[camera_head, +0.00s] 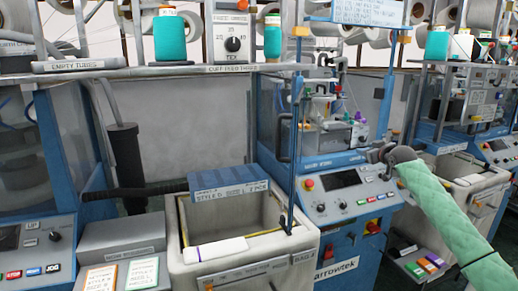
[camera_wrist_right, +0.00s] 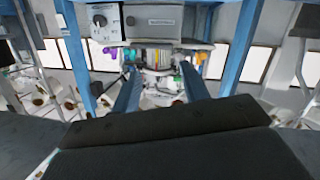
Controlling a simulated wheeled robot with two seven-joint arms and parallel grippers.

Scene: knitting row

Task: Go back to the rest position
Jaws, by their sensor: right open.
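My right arm, in a pale green quilted sleeve (camera_head: 440,205), comes in from the lower right of the head view. Its grey gripper (camera_head: 378,154) is in front of the blue knitting machine's control panel (camera_head: 345,193), near its right end. I cannot tell from this view whether it touches the panel. In the right wrist view the two dark fingers of the right gripper (camera_wrist_right: 160,72) stand apart with nothing between them. The machine's yarn parts (camera_wrist_right: 155,55) show beyond the fingers. My left gripper is not in view.
A pale bin (camera_head: 205,262) with a blue labelled block (camera_head: 228,190) at its back rim stands at front centre. A grey box with cards (camera_head: 120,240) is left of it. A tray of coloured blocks (camera_head: 425,266) lies below my right arm. More machines stand at both sides.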

